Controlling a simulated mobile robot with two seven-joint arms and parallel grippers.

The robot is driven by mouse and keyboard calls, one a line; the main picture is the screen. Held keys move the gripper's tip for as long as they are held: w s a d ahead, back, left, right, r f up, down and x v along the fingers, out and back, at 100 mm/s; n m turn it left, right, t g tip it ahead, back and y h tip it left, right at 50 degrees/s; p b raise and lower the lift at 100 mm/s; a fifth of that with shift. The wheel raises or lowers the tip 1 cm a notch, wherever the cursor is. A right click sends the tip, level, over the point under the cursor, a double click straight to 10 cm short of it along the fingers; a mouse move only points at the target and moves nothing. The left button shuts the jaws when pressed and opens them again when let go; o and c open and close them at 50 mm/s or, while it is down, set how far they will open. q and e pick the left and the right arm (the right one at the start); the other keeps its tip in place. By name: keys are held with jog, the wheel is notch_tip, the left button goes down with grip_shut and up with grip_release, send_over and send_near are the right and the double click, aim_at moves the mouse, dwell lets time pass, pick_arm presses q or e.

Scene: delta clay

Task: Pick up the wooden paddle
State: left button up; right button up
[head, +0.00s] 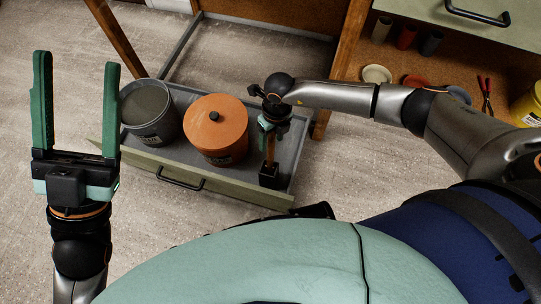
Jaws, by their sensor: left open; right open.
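The wooden paddle (270,150) shows as a narrow brown shaft at the right end of an open drawer (229,188). Its lower end meets a dark square block or holder (268,177); I cannot tell which. Its upper part is hidden behind my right gripper (268,125), which points down over it from above. My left gripper (78,105) is open and empty over the floor at the left, apart from the drawer.
A grey bucket (150,112) and an orange lidded pot (215,130) stand in the drawer, left of the paddle. A wooden leg (118,38) rises behind the bucket. Small cups and dishes (377,74) lie at the upper right, below another drawer (470,15).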

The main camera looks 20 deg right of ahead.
grip_shut()
dwell(0.4)
jog(key=shift+r, duration=0.1)
